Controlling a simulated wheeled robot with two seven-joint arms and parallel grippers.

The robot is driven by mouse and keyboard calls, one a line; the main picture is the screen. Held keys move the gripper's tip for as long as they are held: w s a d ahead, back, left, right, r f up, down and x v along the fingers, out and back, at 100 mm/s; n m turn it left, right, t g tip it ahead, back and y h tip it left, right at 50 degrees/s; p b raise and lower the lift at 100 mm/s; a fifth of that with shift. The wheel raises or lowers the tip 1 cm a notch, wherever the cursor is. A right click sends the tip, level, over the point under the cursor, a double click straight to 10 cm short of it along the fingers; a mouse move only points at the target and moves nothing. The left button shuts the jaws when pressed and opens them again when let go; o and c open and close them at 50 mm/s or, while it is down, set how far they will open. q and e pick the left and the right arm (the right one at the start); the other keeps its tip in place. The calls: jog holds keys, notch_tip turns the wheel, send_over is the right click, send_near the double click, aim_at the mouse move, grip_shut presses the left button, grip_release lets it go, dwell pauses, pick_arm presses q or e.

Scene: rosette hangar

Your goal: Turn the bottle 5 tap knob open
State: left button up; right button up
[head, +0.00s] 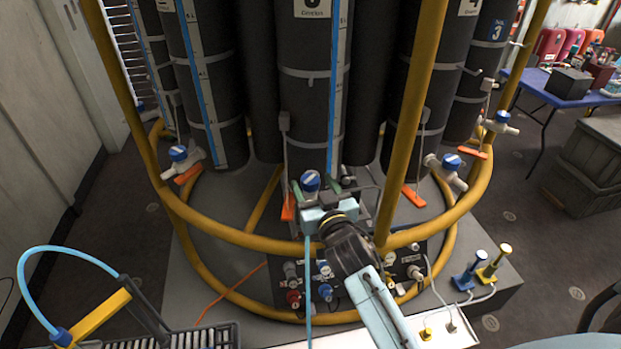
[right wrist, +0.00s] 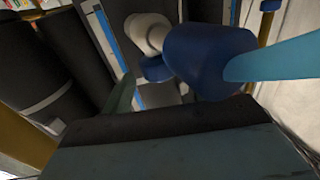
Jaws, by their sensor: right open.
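The middle dark bottle (head: 309,95) has a partly cut-off label that looks like a 5. Its tap has a round blue knob (head: 311,181) low on the front. My right gripper (head: 316,190) is open in front of this tap, with its fingers either side of the knob in the head view. I cannot tell whether they touch it. The right wrist view shows a white tap body (right wrist: 148,32) with a blue part (right wrist: 155,68) below it, and a large blue fitting (right wrist: 208,58) on a light blue hose (right wrist: 285,60) close by. My left gripper is not in view.
A yellow ring rail (head: 225,232) and upright posts surround the bottles. Other blue-knobbed taps stand at left (head: 179,154) and right (head: 452,162). A panel of fittings (head: 325,292) sits below my right gripper. A light blue hose (head: 308,285) hangs there.

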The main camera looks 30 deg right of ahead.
jog(key=shift+w+d, duration=0.15)
jog(key=shift+w, duration=1.2)
jog(key=shift+c, duration=0.3)
jog(key=c, duration=0.9)
jog(key=n+y+p, duration=0.2)
jog(key=y+p, duration=0.1)
jog(key=shift+r, duration=0.25)
jog(key=shift+n+y+p, duration=0.7)
jog(key=shift+y+p, duration=0.1)
jog(key=shift+y, duration=0.3)
jog(key=shift+f+n+y+p, duration=0.15)
jog(key=shift+n+y+p, duration=0.15)
jog(key=shift+n+y, duration=0.65)
jog(key=shift+m+y, duration=0.25)
